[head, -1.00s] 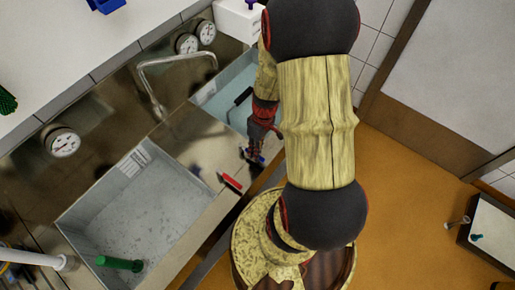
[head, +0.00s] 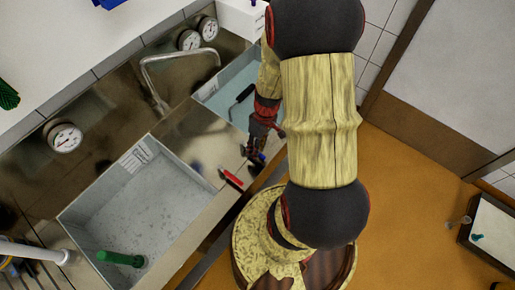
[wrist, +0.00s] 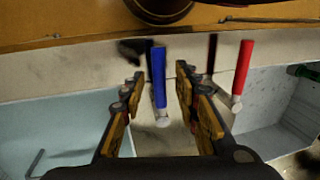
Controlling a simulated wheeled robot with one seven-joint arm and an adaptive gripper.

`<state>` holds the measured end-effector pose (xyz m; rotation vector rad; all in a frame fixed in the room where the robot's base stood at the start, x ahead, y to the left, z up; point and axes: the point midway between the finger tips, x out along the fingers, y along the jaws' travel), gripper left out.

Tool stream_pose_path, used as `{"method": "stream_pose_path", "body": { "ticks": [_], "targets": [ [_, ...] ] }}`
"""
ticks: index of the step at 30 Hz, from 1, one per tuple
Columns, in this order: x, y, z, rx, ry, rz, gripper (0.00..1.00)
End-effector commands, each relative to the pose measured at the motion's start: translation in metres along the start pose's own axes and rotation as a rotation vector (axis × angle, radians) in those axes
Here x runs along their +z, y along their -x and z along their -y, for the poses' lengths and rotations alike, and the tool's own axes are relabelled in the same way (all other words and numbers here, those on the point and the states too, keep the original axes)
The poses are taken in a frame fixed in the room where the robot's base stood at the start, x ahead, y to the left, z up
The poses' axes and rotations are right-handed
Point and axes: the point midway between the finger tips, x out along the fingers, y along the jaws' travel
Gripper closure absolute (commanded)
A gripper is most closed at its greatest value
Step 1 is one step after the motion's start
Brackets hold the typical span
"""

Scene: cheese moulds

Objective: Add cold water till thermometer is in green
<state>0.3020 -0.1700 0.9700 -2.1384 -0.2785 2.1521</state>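A blue lever (wrist: 159,74) stands between the two fingers of my gripper (wrist: 158,95) in the wrist view. The fingers are apart, with visible gaps on both sides of the lever. In the head view my gripper (head: 257,148) is at the counter's front edge, largely covering the lever. A red lever (wrist: 242,68) is to the right of the blue one; it also shows in the head view (head: 231,178). A round dial (head: 64,137) is on the back panel above the left basin (head: 190,235); two more dials (head: 190,40) are farther back. No green zone is readable.
A bent metal spout (head: 150,82) rises between the left basin and the right basin (head: 207,88). A green-handled item (head: 120,259) lies at the left basin's near side. A small table (head: 490,232) stands at right.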

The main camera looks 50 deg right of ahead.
Motion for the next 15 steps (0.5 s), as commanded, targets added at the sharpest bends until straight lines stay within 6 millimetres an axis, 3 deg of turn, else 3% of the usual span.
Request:
{"method": "stream_pose_path", "body": {
  "ticks": [8,15],
  "targets": [
    [0.0,0.002,0.0,0.001,0.001,-0.001,0.69],
    [-0.001,0.035,-0.001,0.004,0.001,-0.004,0.69]
  ]
}}
